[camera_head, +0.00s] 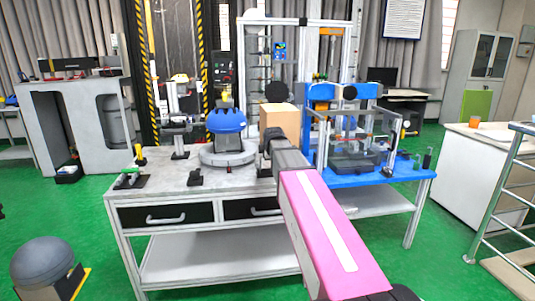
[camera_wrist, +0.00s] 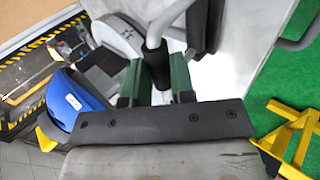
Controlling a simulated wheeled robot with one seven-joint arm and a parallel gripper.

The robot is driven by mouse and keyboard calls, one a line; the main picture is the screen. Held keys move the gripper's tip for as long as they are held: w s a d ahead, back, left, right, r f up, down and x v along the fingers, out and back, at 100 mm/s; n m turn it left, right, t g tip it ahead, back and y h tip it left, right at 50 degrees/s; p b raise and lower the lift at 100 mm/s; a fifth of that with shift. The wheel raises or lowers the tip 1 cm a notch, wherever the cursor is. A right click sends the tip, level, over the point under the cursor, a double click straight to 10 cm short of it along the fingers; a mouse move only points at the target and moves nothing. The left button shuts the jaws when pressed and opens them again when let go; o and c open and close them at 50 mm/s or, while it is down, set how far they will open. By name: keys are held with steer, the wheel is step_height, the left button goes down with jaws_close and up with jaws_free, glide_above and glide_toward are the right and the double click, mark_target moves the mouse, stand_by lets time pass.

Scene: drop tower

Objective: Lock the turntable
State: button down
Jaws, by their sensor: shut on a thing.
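The turntable (camera_head: 228,157) is a round pale grey base on the left bench, with a blue dome (camera_head: 226,121) on top. In the wrist view the blue dome (camera_wrist: 80,103) is at the left and part of the pale turntable (camera_wrist: 122,38) is behind my fingers. My gripper (camera_wrist: 157,82) has dark green fingers shut on a black handle (camera_wrist: 155,60) with a curved grey rod rising from it. The handle is beside the turntable; where it joins is hidden. In the head view my arm hides the fingertips and handle.
A tan box (camera_head: 279,120) stands just behind my arm. A blue bench (camera_head: 375,178) with a clear-walled apparatus is at the right. Small black fixtures (camera_head: 195,178) are on the grey bench (camera_head: 160,178). A yellow stand (camera_wrist: 290,135) is at right in the wrist view.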

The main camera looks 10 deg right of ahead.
steer(key=shift+t, duration=0.8)
steer(key=shift+s+f, duration=0.5)
steer(key=shift+s, duration=0.4)
steer(key=shift+s+f, duration=0.45)
steer(key=shift+s, duration=0.45)
steer(key=shift+s+f, duration=0.1)
steer(key=c, duration=1)
jaws_free()
steer(key=v, duration=1)
steer(key=shift+s+r, duration=0.25)
steer(key=shift+r, duration=0.05)
steer(key=shift+f, duration=0.1)
